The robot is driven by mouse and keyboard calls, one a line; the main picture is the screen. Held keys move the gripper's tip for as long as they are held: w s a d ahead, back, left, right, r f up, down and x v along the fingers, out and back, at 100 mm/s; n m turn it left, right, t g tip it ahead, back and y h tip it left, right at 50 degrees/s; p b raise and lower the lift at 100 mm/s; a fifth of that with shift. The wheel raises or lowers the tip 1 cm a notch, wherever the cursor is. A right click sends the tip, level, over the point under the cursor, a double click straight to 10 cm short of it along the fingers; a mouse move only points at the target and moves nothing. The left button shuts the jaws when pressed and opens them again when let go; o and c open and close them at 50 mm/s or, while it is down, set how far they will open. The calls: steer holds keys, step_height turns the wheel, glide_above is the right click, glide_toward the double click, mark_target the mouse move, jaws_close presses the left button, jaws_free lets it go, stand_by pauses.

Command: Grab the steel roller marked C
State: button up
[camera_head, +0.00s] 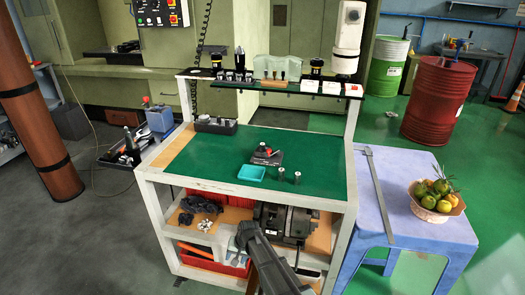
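Two small steel rollers stand upright on the green mat of the cart (215,160). The left roller (281,174) and the right roller (297,177) are slightly apart, near the mat's front edge. Any letters on them are too small to read, so I cannot tell which is marked C. My arm reaches in from the bottom edge, and my gripper (240,243) appears in front of the cart, below the rollers in the picture and apart from them. Its fingers are too small and dark to tell whether they are open or shut.
A turquoise tray (251,173) and a black fixture with a red part (266,155) sit beside the rollers. A dark tool block (215,125) stands at the mat's back left. A raised shelf (290,87) spans the back. A blue table (405,175) with a fruit basket (434,215) stands right.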

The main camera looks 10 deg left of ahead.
steer(key=a+r+t+y, duration=0.1)
steer(key=a+r+y, duration=0.3)
steer(key=a+r, duration=2.9)
step_height(320, 180, up, 17)
steer(key=m+g+h, duration=0.1)
steer(key=m+h, duration=0.7)
steer(key=m, duration=1.3)
glide_above(263, 144)
steer(key=f, duration=0.8)
steer(key=shift+w+a, duration=0.15)
steer(key=shift+a, duration=0.15)
steer(key=shift+d+f, duration=0.15)
steer(key=shift+f, duration=1.1)
steer(key=shift+d+f, duration=0.1)
steer(key=shift+f, duration=1.15)
